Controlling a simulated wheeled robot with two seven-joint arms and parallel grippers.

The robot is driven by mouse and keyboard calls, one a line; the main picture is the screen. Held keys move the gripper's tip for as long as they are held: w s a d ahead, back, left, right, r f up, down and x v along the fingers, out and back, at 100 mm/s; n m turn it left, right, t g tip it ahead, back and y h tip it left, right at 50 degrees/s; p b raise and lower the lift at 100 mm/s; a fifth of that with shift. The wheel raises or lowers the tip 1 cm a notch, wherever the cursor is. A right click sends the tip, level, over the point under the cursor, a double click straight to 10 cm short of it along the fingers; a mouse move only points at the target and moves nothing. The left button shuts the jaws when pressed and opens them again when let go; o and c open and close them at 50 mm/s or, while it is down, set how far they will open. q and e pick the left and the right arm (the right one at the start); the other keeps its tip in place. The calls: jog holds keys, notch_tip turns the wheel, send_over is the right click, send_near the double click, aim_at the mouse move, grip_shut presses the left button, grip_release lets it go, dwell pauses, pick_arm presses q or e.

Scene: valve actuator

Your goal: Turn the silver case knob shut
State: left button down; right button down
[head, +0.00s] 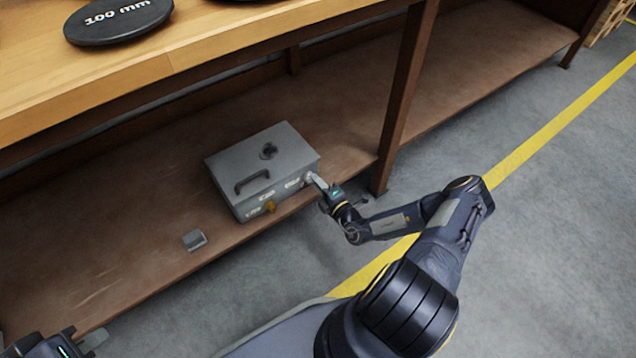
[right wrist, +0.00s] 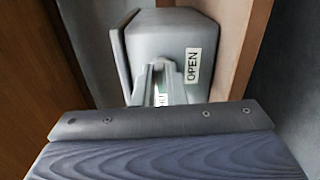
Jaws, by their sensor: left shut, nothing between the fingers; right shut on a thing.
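The silver-grey case (head: 262,160) sits on the lower shelf under the bench, with a dark handle on its lid and small labels along its front. My right gripper (head: 316,181) reaches it from the right and is shut on the silver knob (head: 308,177) at the right end of its front. In the right wrist view, my right gripper's fingers (right wrist: 160,85) point at the case (right wrist: 150,40), beside an OPEN label (right wrist: 193,64). The fingers mostly hide the knob and part of another label there. My left gripper (head: 88,341) is shut and empty at the bottom left, partly out of view.
An orange-yellow knob (head: 270,207) is also on the case front. A small grey block (head: 194,240) lies on the brown shelf (head: 110,235) left of the case. A bench leg (head: 402,110) stands close to the right of the case.

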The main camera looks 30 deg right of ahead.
jog(key=c, duration=1.5)
grip_release()
jog(key=shift+s, duration=0.15)
jog(key=s, duration=0.2)
jog(key=s+p, duration=0.1)
jog(key=s, duration=0.2)
jog(key=s+p, duration=0.1)
jog(key=s, duration=0.1)
jog(key=shift+s+d, duration=0.3)
